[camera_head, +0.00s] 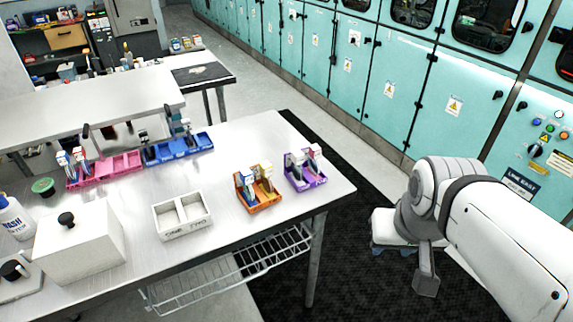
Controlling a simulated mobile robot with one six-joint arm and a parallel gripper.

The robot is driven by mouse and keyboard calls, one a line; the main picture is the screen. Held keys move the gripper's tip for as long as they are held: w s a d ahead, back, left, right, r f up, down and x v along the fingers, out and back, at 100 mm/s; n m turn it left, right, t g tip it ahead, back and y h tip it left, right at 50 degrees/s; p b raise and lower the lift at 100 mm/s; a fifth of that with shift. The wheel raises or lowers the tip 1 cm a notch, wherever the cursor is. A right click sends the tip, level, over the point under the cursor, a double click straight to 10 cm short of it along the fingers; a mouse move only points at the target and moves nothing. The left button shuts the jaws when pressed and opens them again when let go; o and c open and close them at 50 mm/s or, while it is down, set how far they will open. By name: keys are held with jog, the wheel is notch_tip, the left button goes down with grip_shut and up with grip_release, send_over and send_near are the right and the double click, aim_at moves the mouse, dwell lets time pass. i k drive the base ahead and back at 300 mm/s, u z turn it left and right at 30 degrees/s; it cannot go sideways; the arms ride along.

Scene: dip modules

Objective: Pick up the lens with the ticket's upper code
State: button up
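I cannot single out the lens or the ticket, and no code is readable at this size. Small upright modules stand in four coloured trays on the steel table: a pink tray (122,162), a blue tray (182,145), an orange tray (262,207) and a purple tray (306,185). Modules in the orange tray are white and yellow-topped; those in the purple tray are whitish and pink. My gripper (408,262) hangs at the right, beyond the table's right edge, above the dark mat and apart from all the trays. Its fingers are not clear enough to tell their opening.
A white two-compartment tray (182,216) with unreadable front lettering sits mid-table, empty. A white box with a black knob (80,245), a bottle (14,218) and a green-topped cup (43,186) stand left. A wire shelf (225,275) is underneath. Teal cabinets (385,85) line the back.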

aim_at(266, 168)
jog(key=u, duration=0.15)
jog(key=i, duration=0.95)
jog(key=z, duration=0.05)
